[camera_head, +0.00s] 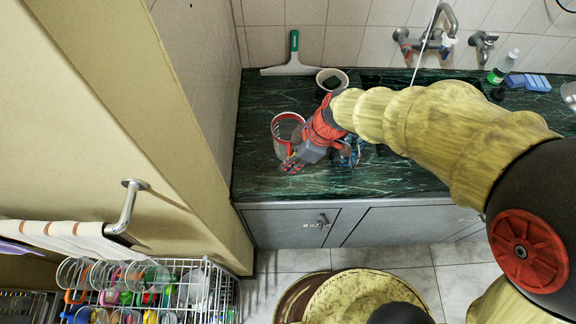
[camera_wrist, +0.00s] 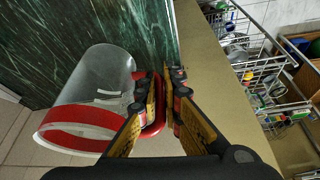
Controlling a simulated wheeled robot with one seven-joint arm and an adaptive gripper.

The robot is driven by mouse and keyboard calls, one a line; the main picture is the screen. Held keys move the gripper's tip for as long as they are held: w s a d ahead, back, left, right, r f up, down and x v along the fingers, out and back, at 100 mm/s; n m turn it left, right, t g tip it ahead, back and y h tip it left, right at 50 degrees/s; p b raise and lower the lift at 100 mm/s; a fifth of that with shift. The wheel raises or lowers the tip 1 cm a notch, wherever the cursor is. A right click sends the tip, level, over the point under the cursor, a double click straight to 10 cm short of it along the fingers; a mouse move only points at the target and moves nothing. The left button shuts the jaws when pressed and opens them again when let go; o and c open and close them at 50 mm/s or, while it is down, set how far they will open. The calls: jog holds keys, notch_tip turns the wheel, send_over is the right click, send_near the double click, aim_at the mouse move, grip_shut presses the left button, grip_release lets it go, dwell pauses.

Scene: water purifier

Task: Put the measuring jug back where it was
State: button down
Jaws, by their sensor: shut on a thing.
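The measuring jug (camera_head: 283,125) is clear with a red rim and stands out against the dark green counter at its left end. In the wrist view the jug (camera_wrist: 98,88) is on the left, its red-banded mouth toward the camera and its red handle (camera_wrist: 157,122) at the fingers. My gripper (camera_head: 292,164) is shut on the handle; in the wrist view its fingers (camera_wrist: 165,78) close around it. My gripper hides part of the jug in the head view. I cannot tell whether the jug touches the counter.
A white squeegee with a green handle (camera_head: 293,58) stands by the back wall. A white-rimmed dark container (camera_head: 331,81) is close behind my gripper. The tap (camera_head: 440,32), a bottle (camera_head: 503,68) and blue sponges (camera_head: 529,82) are right. A wall bounds the left; a dish rack (camera_head: 222,290) is below it.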

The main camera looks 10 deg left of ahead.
jog(key=w+f, duration=0.1)
jog(key=w+a+f, duration=0.1)
jog(key=f, duration=0.1)
jog(key=w+f+b, duration=0.1)
jog(key=w+f, duration=0.1)
jog(key=shift+a+f, duration=0.15)
jog(key=shift+f, duration=0.05)
jog(key=shift+f+b, duration=0.45)
jog(key=shift+f, duration=0.95)
jog(key=shift+f+b, duration=0.25)
jog(key=shift+b, duration=0.05)
jog(key=c, duration=2.1)
grip_release()
jog(key=shift+o, duration=0.7)
jog(key=shift+r, duration=0.15)
jog(key=shift+r+p, duration=0.15)
jog(key=shift+p, duration=0.25)
jog(key=p+v, duration=0.2)
jog(key=v, duration=0.9)
jog(key=shift+r, duration=0.4)
jog(key=shift+d+r, duration=0.1)
jog(key=shift+d, duration=0.1)
